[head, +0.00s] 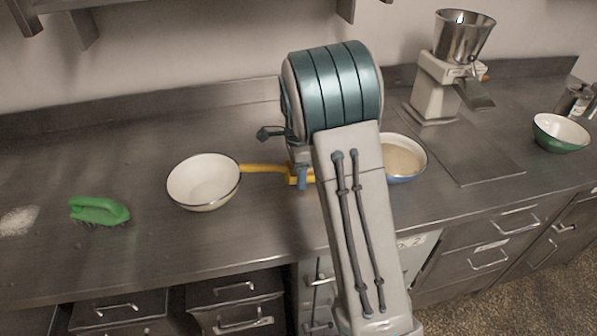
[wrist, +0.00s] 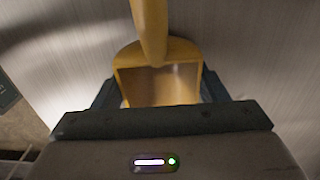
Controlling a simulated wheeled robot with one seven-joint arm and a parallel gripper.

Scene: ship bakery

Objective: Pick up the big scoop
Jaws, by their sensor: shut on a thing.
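The big scoop is yellow, and its handle (head: 264,168) points left toward the white bowl in the head view. In the wrist view the scoop (wrist: 185,50) sits upper middle, its hollow facing the camera and its handle running off the top edge. My gripper (head: 300,180) is shut on the scoop's wide body, with a dark finger on each side of it in the wrist view (wrist: 160,92). My arm hides part of the scoop in the head view. I cannot tell whether the scoop touches the counter.
On the steel counter (head: 100,245), a white bowl (head: 204,180) stands just left of the handle, and a green brush (head: 98,210) lies farther left. A blue-sided bowl with pale contents (head: 403,160) is close right of my arm. A grinder (head: 440,85) and a green bowl (head: 562,133) stand right.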

